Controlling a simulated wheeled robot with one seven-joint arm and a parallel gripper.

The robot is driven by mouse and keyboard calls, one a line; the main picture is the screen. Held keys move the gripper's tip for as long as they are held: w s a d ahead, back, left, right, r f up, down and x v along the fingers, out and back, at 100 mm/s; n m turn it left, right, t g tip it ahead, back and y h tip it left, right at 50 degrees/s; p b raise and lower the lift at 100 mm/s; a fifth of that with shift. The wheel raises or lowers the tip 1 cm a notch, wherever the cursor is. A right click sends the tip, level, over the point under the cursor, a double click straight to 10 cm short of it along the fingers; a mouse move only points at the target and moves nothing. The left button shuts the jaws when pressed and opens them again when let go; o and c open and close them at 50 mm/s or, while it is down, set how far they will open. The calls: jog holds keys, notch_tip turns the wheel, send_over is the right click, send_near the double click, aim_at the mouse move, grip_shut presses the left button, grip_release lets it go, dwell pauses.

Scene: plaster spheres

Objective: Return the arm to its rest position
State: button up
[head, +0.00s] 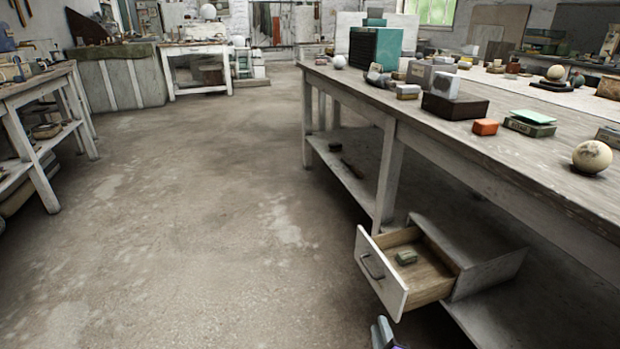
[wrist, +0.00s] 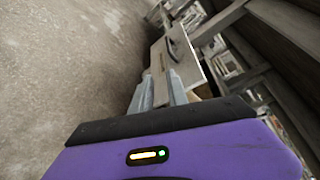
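My gripper (wrist: 160,76) shows in the wrist view with its two grey fingers apart and nothing seen between them but background. Its purple body fills the bottom of that view. In the head view only a small part of my gripper (head: 383,334) shows at the bottom edge, below and in front of the open drawer (head: 383,277). The rest of my arm is out of the head view.
The long workbench (head: 560,185) on the right carries boxes, an orange block (head: 485,127) and a plaster sphere (head: 592,157). The drawer juts out from under it. A shelf table (head: 38,85) stands at left. The floor (head: 190,230) between is clear.

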notch_tip(320, 180, up, 8)
jog(key=n+t+y, duration=0.1)
jog(key=n+t, duration=0.1)
jog(key=n, duration=0.6)
jog(key=s+d+r+n+t+y, duration=0.1)
jog(key=s+d+r+n+y, duration=0.15)
jog(key=s+r+n, duration=0.6)
jog(key=s+r+n+g+h, duration=0.15)
jog(key=s+n, duration=0.25)
jog(key=s, duration=1.5)
jog(key=s+r+n+g+h, duration=0.1)
jog(key=s+n+g, duration=0.15)
jog(key=s, duration=1.65)
notch_tip(320, 180, up, 28)
jog(key=p, duration=2.8)
jog(key=shift+a+r+n, duration=0.2)
jog(key=shift+r+n, duration=0.05)
jog(key=shift+n, duration=0.15)
